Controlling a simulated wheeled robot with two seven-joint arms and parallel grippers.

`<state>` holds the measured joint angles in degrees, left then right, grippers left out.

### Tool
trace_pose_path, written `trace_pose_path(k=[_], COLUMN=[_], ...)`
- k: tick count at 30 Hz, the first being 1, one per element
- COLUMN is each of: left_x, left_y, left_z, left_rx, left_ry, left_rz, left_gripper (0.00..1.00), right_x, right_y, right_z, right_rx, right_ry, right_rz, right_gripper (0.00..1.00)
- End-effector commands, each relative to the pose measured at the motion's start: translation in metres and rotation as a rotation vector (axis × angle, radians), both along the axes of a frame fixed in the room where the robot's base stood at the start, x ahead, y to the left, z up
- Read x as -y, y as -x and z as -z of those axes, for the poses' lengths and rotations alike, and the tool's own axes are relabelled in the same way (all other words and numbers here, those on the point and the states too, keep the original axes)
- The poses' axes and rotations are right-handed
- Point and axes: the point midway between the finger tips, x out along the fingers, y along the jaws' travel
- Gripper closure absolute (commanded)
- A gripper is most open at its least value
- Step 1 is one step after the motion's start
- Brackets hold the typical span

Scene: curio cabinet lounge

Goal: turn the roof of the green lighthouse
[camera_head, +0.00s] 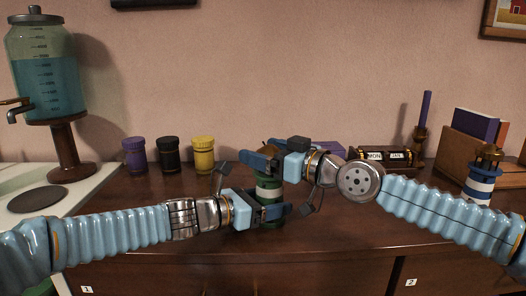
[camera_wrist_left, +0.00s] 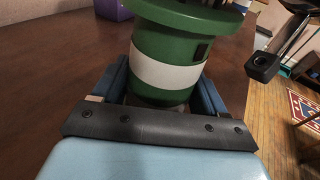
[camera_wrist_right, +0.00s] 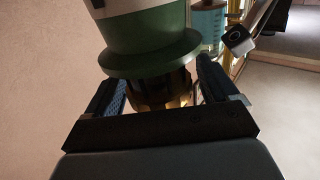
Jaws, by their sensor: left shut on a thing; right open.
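The green lighthouse (camera_head: 268,186) with a white band stands on the dark cabinet top, partly hidden by both grippers. My left gripper (camera_head: 272,212) is shut on its lower body; in the left wrist view the green and white tower (camera_wrist_left: 180,70) sits between the fingers. My right gripper (camera_head: 262,160) is open at the top of the lighthouse. In the right wrist view its fingers stand on either side of the brass-coloured lantern and roof part (camera_wrist_right: 165,90), below the green gallery rim (camera_wrist_right: 150,55) in that picture. The roof is mostly hidden in the head view.
A blue-and-white lighthouse (camera_head: 481,184) stands at the right. Purple (camera_head: 135,155), black (camera_head: 169,154) and yellow (camera_head: 203,154) jars stand behind my left arm. A date block holder (camera_head: 385,158) and a wooden book box (camera_head: 462,145) are at the back right. A drink dispenser (camera_head: 45,70) stands at the left.

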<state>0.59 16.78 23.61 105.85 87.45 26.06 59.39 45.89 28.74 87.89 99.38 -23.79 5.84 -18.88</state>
Motion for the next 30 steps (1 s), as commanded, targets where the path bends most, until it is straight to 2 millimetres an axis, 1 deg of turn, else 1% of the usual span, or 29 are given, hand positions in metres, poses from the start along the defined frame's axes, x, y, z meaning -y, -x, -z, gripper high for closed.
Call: trace_pose_path(k=[3, 12, 14, 22, 23, 26, 30], left_x=[-0.0004, -0.0006, -0.0006, -0.0007, -0.0007, -0.0008, -0.0004], left_y=[-0.0004, -0.0005, -0.0006, -0.0006, -0.0007, -0.0007, -0.0005], left_z=[0.0023, 0.0022, 0.0022, 0.0022, 0.0021, 0.0021, 0.0020], left_rx=[-0.004, -0.004, -0.004, -0.003, -0.003, -0.003, -0.002], left_ry=[-0.002, -0.003, -0.003, -0.002, -0.002, -0.002, -0.002], left_rz=[-0.001, -0.002, -0.002, -0.002, -0.002, -0.002, -0.001], left_gripper=[0.82, 0.82, 0.82, 0.82, 0.82, 0.82, 0.82], right_x=[-0.0052, -0.0059, -0.0059, -0.0059, -0.0059, -0.0073, -0.0102], right_y=[-0.0033, -0.0050, -0.0050, -0.0048, -0.0048, -0.0045, -0.0043], right_z=[-0.0002, 0.0002, 0.0002, 0.0002, 0.0002, 0.0004, 0.0020], right_rx=[0.001, 0.000, 0.000, 0.000, 0.000, 0.000, -0.003], right_ry=[0.000, 0.000, 0.000, 0.000, 0.000, 0.004, 0.012], right_rz=[-0.001, 0.001, 0.001, 0.000, 0.000, 0.009, 0.064], right_gripper=[0.13, 0.13, 0.21, 0.62, 0.65, 0.65, 0.65])
